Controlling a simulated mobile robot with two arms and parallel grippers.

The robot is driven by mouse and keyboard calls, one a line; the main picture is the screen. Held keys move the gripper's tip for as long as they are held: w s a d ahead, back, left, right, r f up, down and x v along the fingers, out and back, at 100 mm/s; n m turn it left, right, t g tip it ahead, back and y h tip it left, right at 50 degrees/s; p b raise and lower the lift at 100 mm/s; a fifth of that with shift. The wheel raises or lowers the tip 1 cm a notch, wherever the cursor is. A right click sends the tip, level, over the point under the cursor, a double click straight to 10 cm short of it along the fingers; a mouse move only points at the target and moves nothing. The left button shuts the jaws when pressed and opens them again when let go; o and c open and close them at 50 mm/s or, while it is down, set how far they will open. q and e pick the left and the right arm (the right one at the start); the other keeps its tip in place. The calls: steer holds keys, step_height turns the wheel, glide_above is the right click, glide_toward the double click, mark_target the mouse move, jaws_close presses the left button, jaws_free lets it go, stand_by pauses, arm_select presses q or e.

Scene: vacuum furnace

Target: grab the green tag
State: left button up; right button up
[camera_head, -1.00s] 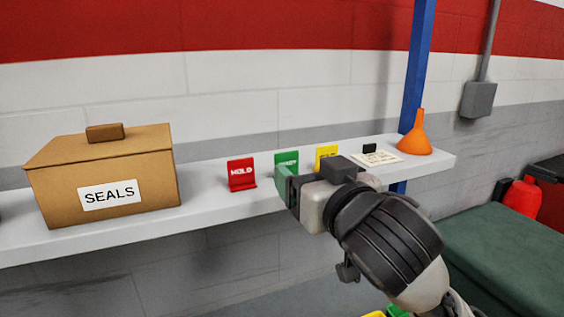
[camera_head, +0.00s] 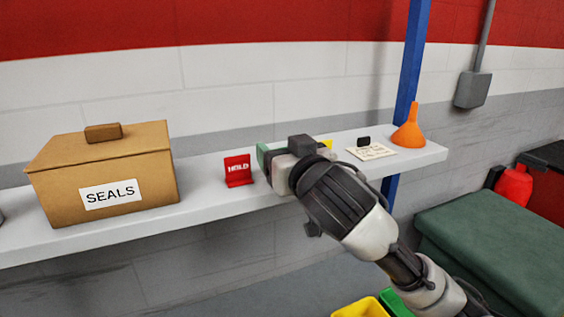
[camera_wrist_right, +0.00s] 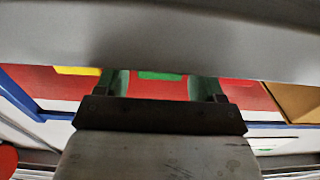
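My right gripper (camera_head: 268,158) is at the shelf between the red and yellow tags, and it hides the green tag in the head view. In the right wrist view the gripper (camera_wrist_right: 160,84) has its two green fingers apart. The green tag (camera_wrist_right: 160,75) shows as a small strip between them, partly covered by the grey shelf edge. I cannot tell whether the fingers touch it. My left gripper is not in view.
The white shelf (camera_head: 215,200) holds a red "HOLD" tag (camera_head: 237,170), a partly hidden yellow tag (camera_head: 327,144), a card (camera_head: 371,152), an orange funnel (camera_head: 408,128) and the SEALS box (camera_head: 105,178). A blue post (camera_head: 413,65) stands behind the shelf.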

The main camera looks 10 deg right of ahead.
steer(key=c, duration=0.8)
steer(key=shift+r, duration=0.1)
